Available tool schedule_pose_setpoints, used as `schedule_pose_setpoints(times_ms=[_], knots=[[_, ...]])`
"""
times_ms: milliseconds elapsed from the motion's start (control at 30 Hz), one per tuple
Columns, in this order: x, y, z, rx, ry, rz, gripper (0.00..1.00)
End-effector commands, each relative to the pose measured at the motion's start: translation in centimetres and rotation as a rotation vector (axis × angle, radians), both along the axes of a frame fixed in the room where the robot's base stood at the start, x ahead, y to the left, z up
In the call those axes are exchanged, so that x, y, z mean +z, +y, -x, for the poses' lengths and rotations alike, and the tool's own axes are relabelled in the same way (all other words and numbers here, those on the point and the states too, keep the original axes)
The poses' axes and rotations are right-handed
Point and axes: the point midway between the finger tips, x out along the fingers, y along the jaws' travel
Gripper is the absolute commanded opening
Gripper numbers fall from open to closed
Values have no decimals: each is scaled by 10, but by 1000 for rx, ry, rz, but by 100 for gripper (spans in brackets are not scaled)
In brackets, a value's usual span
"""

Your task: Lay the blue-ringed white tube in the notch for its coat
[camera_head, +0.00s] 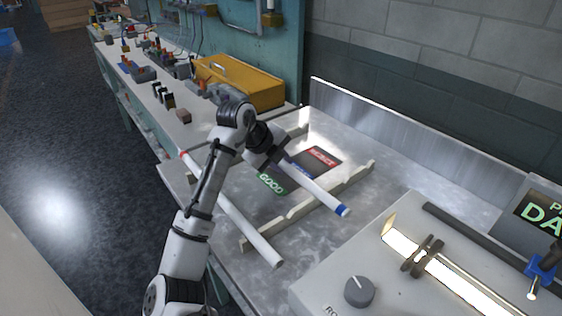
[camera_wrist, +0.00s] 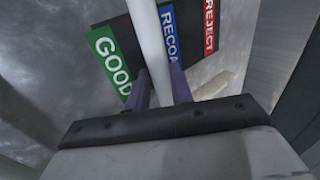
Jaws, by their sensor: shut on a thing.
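The blue-ringed white tube (camera_head: 319,193) is held in my gripper (camera_head: 283,160), its blue-ringed end pointing to the lower right, past the near notched rail (camera_head: 297,211). In the wrist view the white tube (camera_wrist: 149,42) runs between the two fingers of my gripper (camera_wrist: 162,88), which are shut on it. It lies across the view of the blue RECOAT label (camera_wrist: 169,35), between the GOOD label (camera_wrist: 108,58) and the REJECT label (camera_wrist: 209,27). I cannot tell whether the tube touches the rail. The far rail (camera_head: 298,130) is partly hidden by my arm.
A second white tube (camera_head: 243,226) with a red end lies along the left of the metal tray, beside my arm. A grey machine (camera_head: 328,287) with a knob and bright slot stands at lower right. A yellow box (camera_head: 255,83) is at the back.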

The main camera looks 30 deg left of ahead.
Motion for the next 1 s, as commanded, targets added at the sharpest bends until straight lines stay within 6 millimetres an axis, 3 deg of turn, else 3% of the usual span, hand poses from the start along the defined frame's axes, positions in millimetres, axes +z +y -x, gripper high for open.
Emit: schedule_pose_setpoints(times_ms=[67, 100, 233, 533, 733, 1000], knots=[[-4, 0, 0, 0, 0, 0, 0], [-2, 0, 0, 0, 0, 0, 26], [-2, 0, 0, 0, 0, 0, 44], [-1, 0, 0, 0, 0, 0, 44], [13, 2, 5, 1, -2, -1, 44], [63, 13, 36, 0, -4, -1, 44]])
